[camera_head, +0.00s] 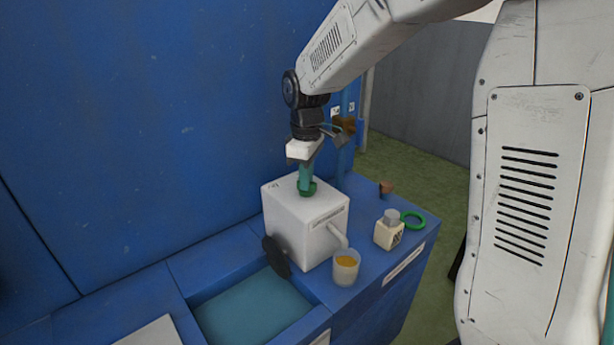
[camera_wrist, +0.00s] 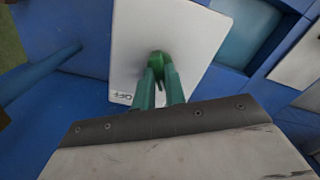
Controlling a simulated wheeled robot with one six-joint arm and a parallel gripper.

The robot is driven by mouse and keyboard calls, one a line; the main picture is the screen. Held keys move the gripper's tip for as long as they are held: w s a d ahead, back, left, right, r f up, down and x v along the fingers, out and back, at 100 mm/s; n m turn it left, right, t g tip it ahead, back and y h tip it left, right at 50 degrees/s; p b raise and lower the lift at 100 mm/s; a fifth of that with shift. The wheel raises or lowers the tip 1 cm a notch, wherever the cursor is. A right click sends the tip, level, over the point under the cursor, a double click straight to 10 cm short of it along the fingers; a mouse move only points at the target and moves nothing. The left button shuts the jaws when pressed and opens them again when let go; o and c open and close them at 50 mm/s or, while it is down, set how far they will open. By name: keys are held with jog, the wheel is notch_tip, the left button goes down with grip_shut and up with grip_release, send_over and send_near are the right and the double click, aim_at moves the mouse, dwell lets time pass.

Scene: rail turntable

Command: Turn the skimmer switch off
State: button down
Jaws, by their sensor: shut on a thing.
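The skimmer looks like a white box (camera_head: 290,222) on the blue counter, with a dark disc (camera_head: 276,257) on its front left and a spout on its front right. A green switch knob (camera_head: 307,188) stands on its top. My gripper (camera_head: 306,180) reaches down from above, and its green fingers are shut on the knob. In the wrist view the fingers of my gripper (camera_wrist: 160,80) meet around the green knob (camera_wrist: 157,60) on the white top (camera_wrist: 190,32). A printed "OFF" label (camera_wrist: 122,95) shows beside the fingers. The knob's exact setting is hidden.
A cup with orange contents (camera_head: 346,267) stands under the spout. A cream bottle (camera_head: 388,230), a green ring (camera_head: 413,220) and a small brown piece (camera_head: 386,187) are to the right. A sunken teal basin (camera_head: 250,308) lies in front. A blue wall (camera_head: 130,130) rises behind.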

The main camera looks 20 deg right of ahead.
jog(key=shift+m, duration=0.3)
jog(key=m, duration=1.1)
jog(key=shift+m, duration=0.3)
dwell(0.4)
jog(key=c, duration=1.5)
grip_release()
jog(key=shift+o, duration=0.2)
jog(key=shift+r, duration=0.1)
notch_tip(320, 180, up, 8)
jog(key=shift+f, duration=0.15)
